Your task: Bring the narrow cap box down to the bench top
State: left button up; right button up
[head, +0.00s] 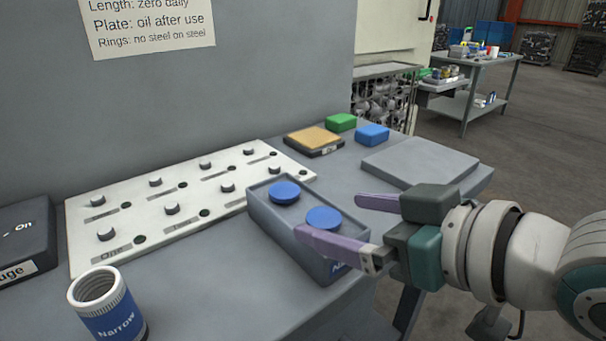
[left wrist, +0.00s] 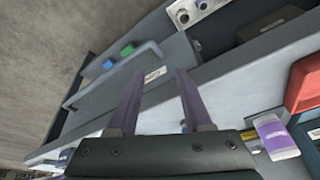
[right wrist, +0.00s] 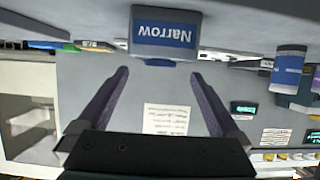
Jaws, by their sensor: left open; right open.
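The narrow cap box (head: 275,226) is a grey open box with two blue round caps (head: 285,192) in it, at the front edge of the bench top (head: 195,290). Its blue "Narrow" label faces the camera in the right wrist view (right wrist: 165,34), upside down there. My right gripper (head: 328,215) is open, its purple fingers apart at the box's right end. In the right wrist view the box lies just beyond the fingertips, and nothing is between them. The front finger hides part of the box. My left gripper (left wrist: 160,74) is open and empty in the left wrist view.
A white pegboard (head: 185,208) lies behind the box. A blue "Narrow" cylinder (head: 108,310) stands front left. A tan-topped block (head: 314,139), green box (head: 341,122), blue box (head: 372,134) and grey plate (head: 420,161) are at the bench's far end. Bare bench lies around the cylinder.

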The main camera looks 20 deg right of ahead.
jog(key=s+d+f+m+g+h, duration=0.1)
jog(key=s+g, duration=0.3)
jog(key=s, duration=0.6)
jog(key=s+d+f+m+g+h, duration=0.1)
jog(key=s+d+f+g+h, duration=0.1)
jog(key=s, duration=0.8)
notch_tip(320, 180, down, 2)
jog(key=g+h, duration=0.1)
jog(key=g, duration=0.2)
jog(key=shift+s+d+f+p, duration=0.15)
jog(key=shift+p, duration=0.25)
